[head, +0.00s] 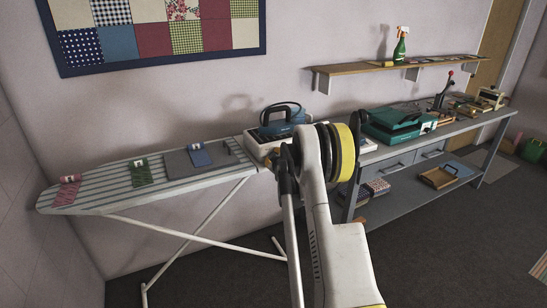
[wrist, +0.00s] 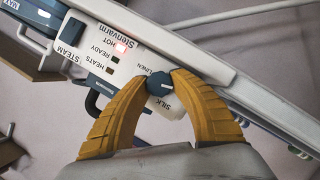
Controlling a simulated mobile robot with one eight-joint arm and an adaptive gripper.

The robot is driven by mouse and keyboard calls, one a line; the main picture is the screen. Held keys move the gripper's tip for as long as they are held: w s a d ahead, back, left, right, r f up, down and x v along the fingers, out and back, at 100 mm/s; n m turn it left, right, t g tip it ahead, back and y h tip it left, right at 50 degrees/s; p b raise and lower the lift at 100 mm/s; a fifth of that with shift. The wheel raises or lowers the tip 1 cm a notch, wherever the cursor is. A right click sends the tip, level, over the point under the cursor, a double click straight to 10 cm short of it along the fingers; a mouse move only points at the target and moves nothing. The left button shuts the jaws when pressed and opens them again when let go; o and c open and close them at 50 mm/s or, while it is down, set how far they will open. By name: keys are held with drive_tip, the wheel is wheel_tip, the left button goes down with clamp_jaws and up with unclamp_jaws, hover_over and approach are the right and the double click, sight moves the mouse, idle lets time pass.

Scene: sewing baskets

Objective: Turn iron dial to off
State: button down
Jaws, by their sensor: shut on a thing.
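The dial (wrist: 159,83) is a small dark knob on the pale front panel (wrist: 120,55) of the iron's base in the wrist view. The words LINEN and SILK show beside it. The setting it points to is too small to read surely. My gripper (wrist: 158,85) has its two yellow fingers closed around the dial, one on each side. My arm hides most of my gripper there.
The ironing board (head: 110,188) carries several fabric pieces and a grey pad. Right of my arm, a grey workbench (head: 420,140) holds a green machine (head: 390,124) and other tools. A wall shelf (head: 385,68) with a spray bottle (head: 400,47) hangs above.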

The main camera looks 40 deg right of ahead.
drive_tip(key=c, duration=1.1)
unclamp_jaws()
drive_tip(key=shift+o, duration=0.2)
